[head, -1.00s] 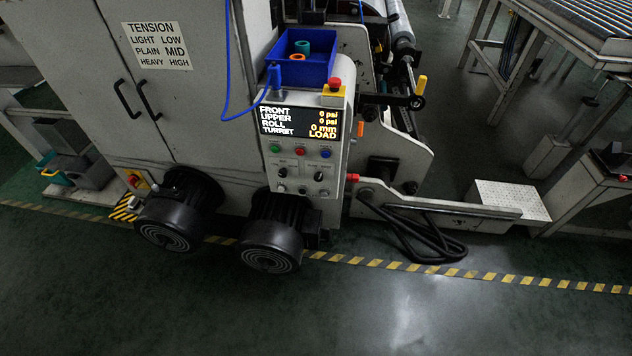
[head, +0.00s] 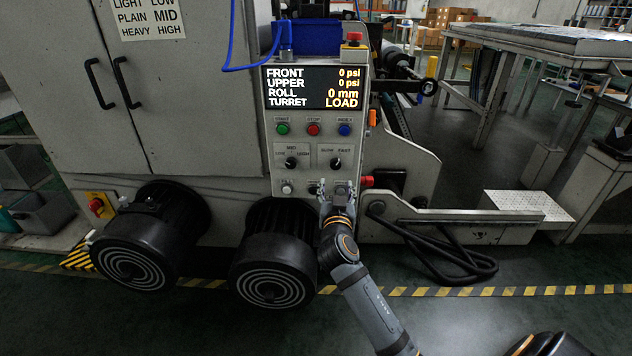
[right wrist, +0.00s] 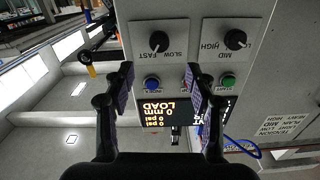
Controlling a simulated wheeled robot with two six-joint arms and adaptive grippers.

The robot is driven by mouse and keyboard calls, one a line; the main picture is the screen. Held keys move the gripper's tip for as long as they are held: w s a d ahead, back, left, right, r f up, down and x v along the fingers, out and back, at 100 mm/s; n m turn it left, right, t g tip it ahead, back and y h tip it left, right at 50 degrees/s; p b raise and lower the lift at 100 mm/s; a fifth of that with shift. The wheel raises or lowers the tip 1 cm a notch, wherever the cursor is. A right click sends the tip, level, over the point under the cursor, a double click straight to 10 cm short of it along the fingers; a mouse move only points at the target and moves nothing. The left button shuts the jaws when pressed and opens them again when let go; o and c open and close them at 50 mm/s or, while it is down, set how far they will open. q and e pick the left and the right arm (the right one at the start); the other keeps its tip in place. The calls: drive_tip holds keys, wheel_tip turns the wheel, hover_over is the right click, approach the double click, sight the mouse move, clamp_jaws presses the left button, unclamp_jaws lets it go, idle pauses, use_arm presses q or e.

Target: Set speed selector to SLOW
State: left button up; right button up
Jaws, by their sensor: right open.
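The speed selector is a small black knob (head: 336,163) on the grey control panel (head: 268,185), under SLOW and FAST labels. Its pointer seems turned toward the FAST side. In the right wrist view, which is upside down, the speed selector (right wrist: 159,41) lies beyond and roughly between my fingertips. My right gripper (head: 337,188) is open and empty just below the knob in the head view, apart from it. In the right wrist view its two fingers (right wrist: 158,75) are spread. My left gripper is not in view.
A LOW/MID/HIGH knob (head: 291,162) sits left of the speed selector. Green (head: 283,129), red (head: 313,129) and blue (head: 345,129) buttons lie above, under the lit display (head: 315,88). A red-ended part (head: 367,181) juts beside the panel. Black rollers (head: 272,262) stand lower left.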

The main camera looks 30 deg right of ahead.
sight(335, 166)
drive_tip(key=b+x, duration=0.1)
drive_tip(key=x, duration=0.6)
drive_tip(key=shift+w+d, duration=0.1)
drive_tip(key=x, duration=0.3)
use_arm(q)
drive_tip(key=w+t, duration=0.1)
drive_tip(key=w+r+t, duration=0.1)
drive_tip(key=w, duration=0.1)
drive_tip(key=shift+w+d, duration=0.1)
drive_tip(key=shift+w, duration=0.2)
use_arm(e)
drive_tip(key=shift+w+d, duration=0.1)
drive_tip(key=c, duration=1.2)
